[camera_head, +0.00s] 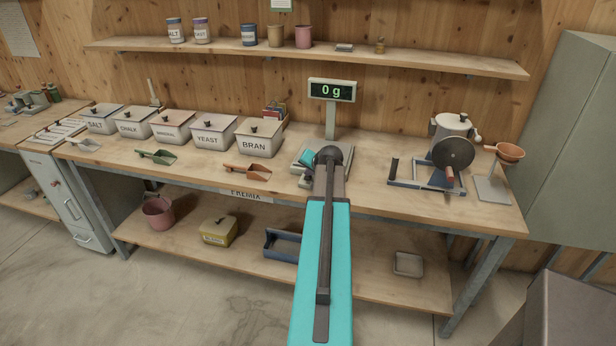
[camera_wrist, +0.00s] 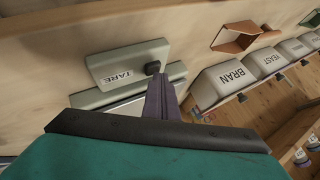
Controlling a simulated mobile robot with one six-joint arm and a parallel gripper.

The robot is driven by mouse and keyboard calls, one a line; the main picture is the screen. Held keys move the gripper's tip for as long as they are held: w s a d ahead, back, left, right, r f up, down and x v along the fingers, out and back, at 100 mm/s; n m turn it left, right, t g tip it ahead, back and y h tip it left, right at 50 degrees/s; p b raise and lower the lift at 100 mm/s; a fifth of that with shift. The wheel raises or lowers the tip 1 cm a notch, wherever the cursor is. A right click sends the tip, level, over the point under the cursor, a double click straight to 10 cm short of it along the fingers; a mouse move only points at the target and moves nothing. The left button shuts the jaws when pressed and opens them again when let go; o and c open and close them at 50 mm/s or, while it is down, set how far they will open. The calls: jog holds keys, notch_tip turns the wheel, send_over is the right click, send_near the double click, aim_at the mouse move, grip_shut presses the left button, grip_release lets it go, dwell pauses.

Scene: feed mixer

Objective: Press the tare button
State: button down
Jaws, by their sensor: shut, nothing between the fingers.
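The scale (camera_head: 318,146) stands on the workbench, partly hidden behind my arm in the head view. Its raised display (camera_head: 332,91) reads 0 g. In the wrist view, the scale's grey-green front panel (camera_wrist: 128,57) carries a TARE label (camera_wrist: 116,77) and a small dark round button (camera_wrist: 153,68). My gripper (camera_wrist: 156,78) is shut and empty, its fingertips at the button in that view. I cannot tell whether they touch it or stop just short. In the head view my arm mostly hides the gripper.
Left of the scale stand a BRAN bin (camera_head: 253,138), a YEAST bin (camera_head: 213,133) and others, with a copper scoop (camera_head: 248,172) in front. A hand-cranked mill (camera_head: 452,150) and an orange bowl on a stand (camera_head: 509,152) are to the right.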

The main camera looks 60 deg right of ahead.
aim_at(308, 179)
jog(key=shift+r, duration=0.8)
jog(key=shift+r+p, duration=0.15)
jog(key=shift+p, duration=0.2)
jog(key=shift+r+p, duration=1.05)
jog(key=shift+r, duration=1.3)
jog(key=shift+a, duration=0.1)
